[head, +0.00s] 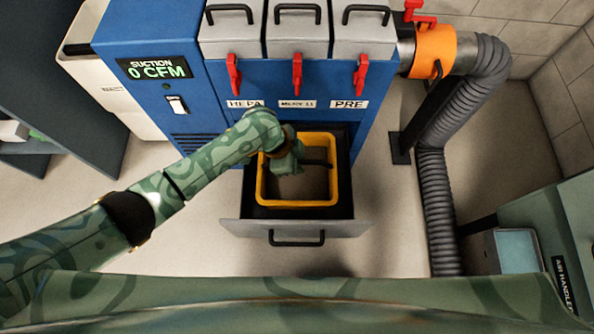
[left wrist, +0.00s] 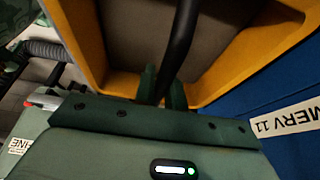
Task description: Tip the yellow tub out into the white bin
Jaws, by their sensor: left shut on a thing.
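The yellow tub (head: 334,178) sits upright in the pulled-out drawer at the foot of the blue machine. Its inside looks grey-brown; I cannot tell whether that is dust or the bare bottom. A black bar handle (head: 317,163) spans its opening. My left gripper (head: 290,163) is over the tub and shut on this handle. The left wrist view shows the two green fingers (left wrist: 163,90) around the black handle (left wrist: 181,40), with the tub's yellow wall (left wrist: 255,55) behind. The white bin (head: 110,93) stands left of the machine, partly hidden by it. My right gripper is out of view.
The drawer front (head: 250,228) sticks out toward me. The blue machine (head: 185,60) rises right behind the tub, with red latches (head: 297,72) above. A grey hose (head: 435,200) runs down on the right. The floor (head: 205,215) left of the drawer is clear.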

